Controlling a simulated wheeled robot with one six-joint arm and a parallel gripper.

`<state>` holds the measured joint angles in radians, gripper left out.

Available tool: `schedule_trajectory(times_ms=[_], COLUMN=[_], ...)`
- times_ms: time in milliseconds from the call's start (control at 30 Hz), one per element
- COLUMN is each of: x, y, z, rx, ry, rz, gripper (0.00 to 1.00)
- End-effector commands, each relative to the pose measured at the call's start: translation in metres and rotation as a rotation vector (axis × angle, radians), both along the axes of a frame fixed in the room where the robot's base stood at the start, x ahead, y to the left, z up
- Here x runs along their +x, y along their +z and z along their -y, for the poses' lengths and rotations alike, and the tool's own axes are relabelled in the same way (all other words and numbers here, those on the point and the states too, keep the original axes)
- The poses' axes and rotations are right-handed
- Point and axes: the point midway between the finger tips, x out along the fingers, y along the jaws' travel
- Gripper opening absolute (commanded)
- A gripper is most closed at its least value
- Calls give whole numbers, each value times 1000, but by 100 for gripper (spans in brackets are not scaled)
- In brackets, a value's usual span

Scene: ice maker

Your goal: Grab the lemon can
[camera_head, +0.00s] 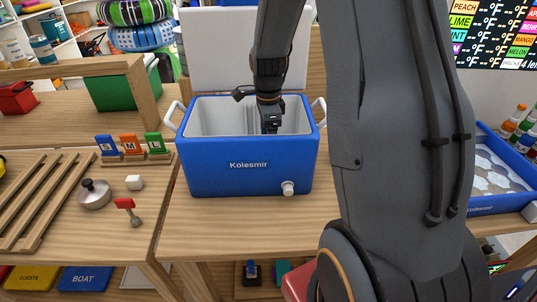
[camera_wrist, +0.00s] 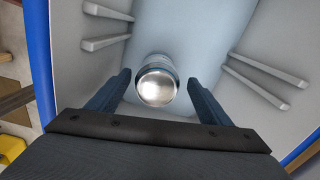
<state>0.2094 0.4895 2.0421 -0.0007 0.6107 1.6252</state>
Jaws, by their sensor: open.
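A can (camera_wrist: 158,84) stands upright inside the blue cooler, seen from above in the wrist view. Its silver top shows, with a thin blue-grey rim of its side; no label is readable, so I cannot tell its flavour. My gripper (camera_wrist: 158,92) is open, with one dark finger on each side of the can's near part. I cannot tell whether the fingers touch it. In the head view my gripper (camera_head: 270,126) reaches down into the open cooler (camera_head: 245,178), and the can is hidden there by the cooler's front wall.
The cooler's white lid (camera_head: 220,50) stands open behind. White ribs (camera_wrist: 105,27) line the inner walls on both sides of the can. A blue tray (camera_head: 495,203) is at right.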

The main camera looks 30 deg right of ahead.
Motion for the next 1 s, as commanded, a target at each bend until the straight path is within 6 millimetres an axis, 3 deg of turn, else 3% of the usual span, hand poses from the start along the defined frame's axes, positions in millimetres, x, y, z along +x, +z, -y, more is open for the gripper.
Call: schedule_trajectory(times_ms=[433,767,1000], x=[-5,-4,-4], y=[-46,-51,-51], z=[-1,-1,-1], rx=[3,3,3], ry=[1,1,1], rz=[-1,2,2], gripper=[73,73,32])
